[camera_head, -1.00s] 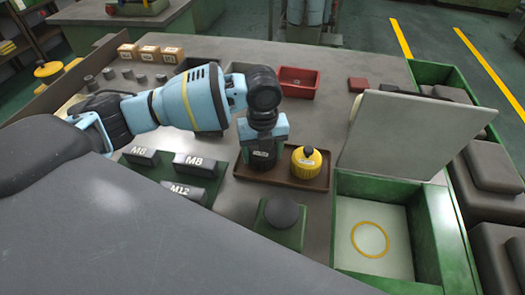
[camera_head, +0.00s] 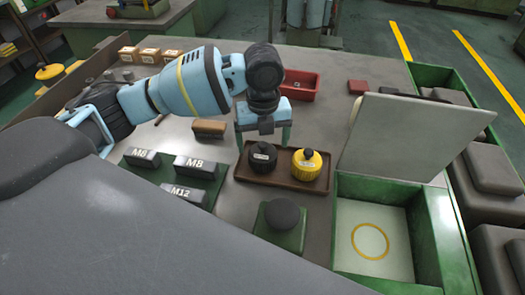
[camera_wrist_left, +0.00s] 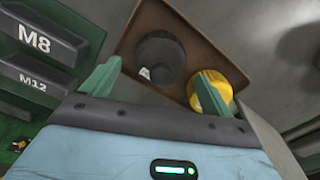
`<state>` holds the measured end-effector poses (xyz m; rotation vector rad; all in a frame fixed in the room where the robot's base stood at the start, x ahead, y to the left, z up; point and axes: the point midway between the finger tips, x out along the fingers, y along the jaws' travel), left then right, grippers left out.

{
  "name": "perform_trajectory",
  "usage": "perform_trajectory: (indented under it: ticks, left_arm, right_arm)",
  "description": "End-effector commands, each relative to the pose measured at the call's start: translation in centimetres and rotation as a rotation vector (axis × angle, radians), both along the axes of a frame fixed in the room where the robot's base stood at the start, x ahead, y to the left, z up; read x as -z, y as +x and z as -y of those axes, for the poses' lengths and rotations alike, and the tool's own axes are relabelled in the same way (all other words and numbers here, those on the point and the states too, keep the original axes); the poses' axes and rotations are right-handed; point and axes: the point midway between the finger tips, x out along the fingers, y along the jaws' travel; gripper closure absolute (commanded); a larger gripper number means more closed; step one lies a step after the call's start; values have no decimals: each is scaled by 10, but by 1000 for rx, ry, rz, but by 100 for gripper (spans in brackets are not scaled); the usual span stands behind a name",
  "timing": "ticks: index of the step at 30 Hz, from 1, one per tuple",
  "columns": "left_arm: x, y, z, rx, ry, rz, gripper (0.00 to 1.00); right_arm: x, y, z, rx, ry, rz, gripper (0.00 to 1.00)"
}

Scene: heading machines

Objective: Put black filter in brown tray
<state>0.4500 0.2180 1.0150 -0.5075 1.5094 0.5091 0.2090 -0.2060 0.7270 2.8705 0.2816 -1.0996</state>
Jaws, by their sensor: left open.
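The black filter (camera_head: 262,157) stands upright in the left part of the brown tray (camera_head: 284,180). A yellow filter (camera_head: 306,164) stands beside it in the right part. My left gripper (camera_head: 263,138) is open and empty, just above and behind the black filter, with its green fingers pointing down. In the left wrist view the black filter (camera_wrist_left: 160,58) lies in the gap between the two fingers, beyond their tips, and the yellow filter (camera_wrist_left: 212,92) is partly behind the right finger. My right gripper is not in view.
Blocks marked M8 and M12 (camera_head: 190,192) lie on a green base left of the tray. A dark round knob (camera_head: 281,214) stands in front. An open green box (camera_head: 345,262) with a raised lid (camera_head: 408,135) is at the right. A red bin (camera_head: 300,84) is behind.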

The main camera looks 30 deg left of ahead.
Motion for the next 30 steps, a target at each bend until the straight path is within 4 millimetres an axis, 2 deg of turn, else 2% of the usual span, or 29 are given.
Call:
perform_trajectory:
  ticks: [1, 6, 12, 30]
  left_arm:
    - [-13, 0, 1, 2, -1, 5, 14]
    - [-43, 0, 1, 2, 0, 3, 14]
    - [-63, 0, 0, 0, -1, -1, 14]
    - [-68, 0, 0, 1, 0, -2, 14]
  right_arm:
    - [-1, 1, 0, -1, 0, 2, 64]
    - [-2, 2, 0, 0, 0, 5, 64]
    - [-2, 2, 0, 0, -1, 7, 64]
    - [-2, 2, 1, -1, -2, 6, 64]
